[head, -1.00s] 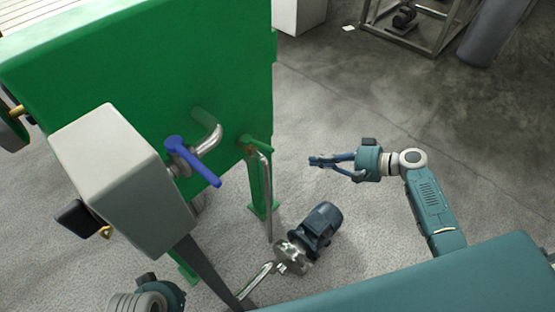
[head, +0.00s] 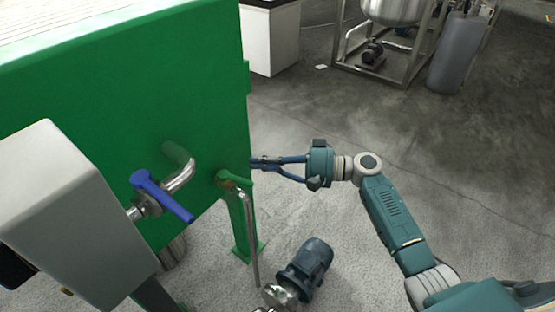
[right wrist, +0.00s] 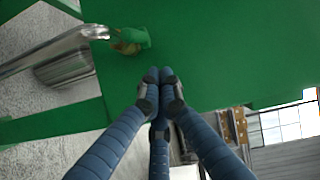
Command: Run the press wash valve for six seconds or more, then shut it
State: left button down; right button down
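The press wash valve has a blue lever handle (head: 161,197) on a bent steel pipe (head: 184,175) that comes out of the green press (head: 110,120). The lever lies across the pipe's line, its long end toward the lower right. My right gripper (head: 258,163) is to the right of the valve, apart from it, by the press's right edge. In the right wrist view its blue fingers (right wrist: 159,80) meet at the tips with nothing between them, in front of the green panel. The blue lever does not show there. My left gripper is out of view.
A grey box (head: 60,200) stands close left of the valve. A thinner steel pipe (head: 250,225) drops from a green fitting (head: 228,182) to a motor pump (head: 306,268) below. Open floor (head: 430,170) lies to the right; a framed tank (head: 395,8) stands at the back.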

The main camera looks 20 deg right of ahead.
aim_at(239, 180)
jog(key=shift+s+a+f, duration=0.15)
jog(key=shift+s+a, duration=0.25)
jog(key=shift+s, duration=0.15)
jog(key=shift+s+a+f, duration=0.15)
jog(key=shift+s+a, duration=0.25)
jog(key=shift+s, duration=0.1)
